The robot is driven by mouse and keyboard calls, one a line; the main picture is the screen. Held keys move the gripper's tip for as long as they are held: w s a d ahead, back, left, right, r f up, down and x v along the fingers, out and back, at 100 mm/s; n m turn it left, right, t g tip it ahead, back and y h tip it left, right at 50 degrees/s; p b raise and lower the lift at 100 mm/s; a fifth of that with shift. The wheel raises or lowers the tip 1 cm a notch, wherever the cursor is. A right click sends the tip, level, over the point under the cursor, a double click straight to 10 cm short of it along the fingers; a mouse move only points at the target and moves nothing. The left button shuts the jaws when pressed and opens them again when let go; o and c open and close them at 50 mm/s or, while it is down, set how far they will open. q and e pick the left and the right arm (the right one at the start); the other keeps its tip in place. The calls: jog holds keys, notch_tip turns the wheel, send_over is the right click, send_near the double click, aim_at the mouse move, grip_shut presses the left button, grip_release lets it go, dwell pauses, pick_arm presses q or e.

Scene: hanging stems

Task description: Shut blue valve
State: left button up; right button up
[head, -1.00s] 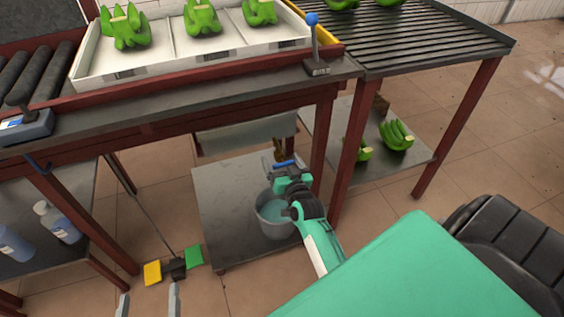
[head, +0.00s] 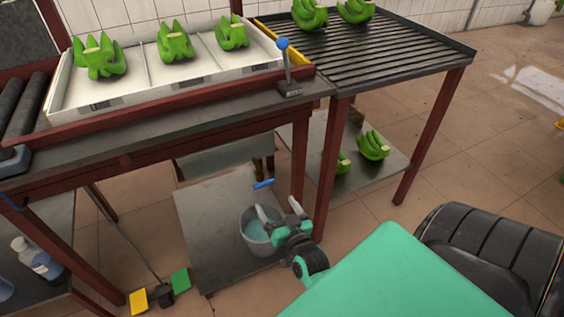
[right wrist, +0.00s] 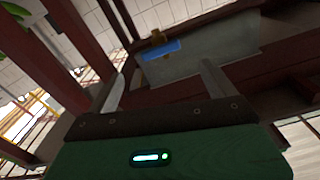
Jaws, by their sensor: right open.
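The blue valve (head: 264,184) shows as a short blue handle below the sink-like grey basin (head: 225,157), under the work table. In the right wrist view the blue handle (right wrist: 162,50) lies nearly level in front of the basin wall, with a brass part (right wrist: 157,37) just above it. My right gripper (head: 277,208) is open and empty, just below and to the right of the handle in the head view. In the right wrist view the handle lies between and beyond the fingertips (right wrist: 162,73), apart from both. My left gripper is not in view.
A bucket of bluish liquid (head: 258,244) stands on the lower shelf (head: 205,225) beneath the valve. Red table legs (head: 300,165) stand close to the right gripper. A crate of green bananas (head: 150,88) and a blue-knobbed lever (head: 284,65) are above.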

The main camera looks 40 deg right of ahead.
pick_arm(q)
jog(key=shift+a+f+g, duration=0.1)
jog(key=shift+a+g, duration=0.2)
pick_arm(e)
jog(key=shift+v, duration=1.4)
